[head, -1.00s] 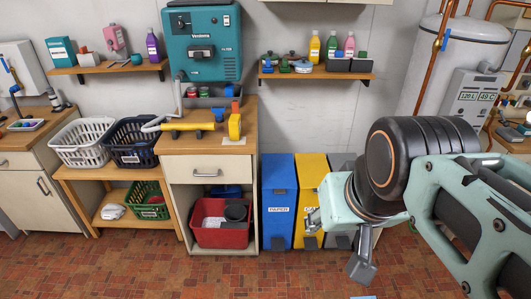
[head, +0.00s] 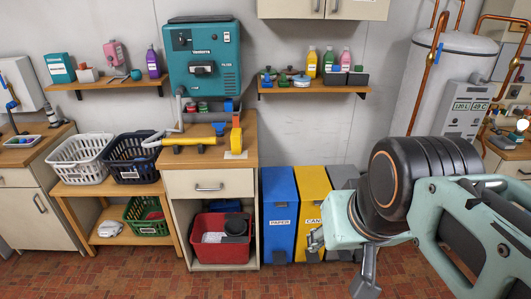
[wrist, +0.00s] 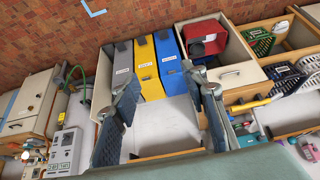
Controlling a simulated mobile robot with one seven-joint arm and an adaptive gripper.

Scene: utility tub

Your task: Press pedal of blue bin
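The blue bin (head: 281,205), labelled PAPER, stands on the floor beside the wooden-topped cabinet. Its dark pedal (head: 279,256) juts out low at the front. In the wrist view, which is turned with the floor at the top, the blue bin (wrist: 170,72) is right of the yellow one, with its pedal (wrist: 164,35) at its upper end. My gripper (head: 340,262) is in front of the bins, right of the blue bin in the head view. In the wrist view my gripper (wrist: 165,80) has its two fingers spread wide and empty. The bin shows beyond the fingers, apart from them.
A yellow bin (head: 311,195) and a grey bin (head: 343,177) stand right of the blue one. The cabinet (head: 208,184) on the left has an open lower bay with a red tub (head: 222,250). Brick-patterned floor (head: 200,284) in front is clear.

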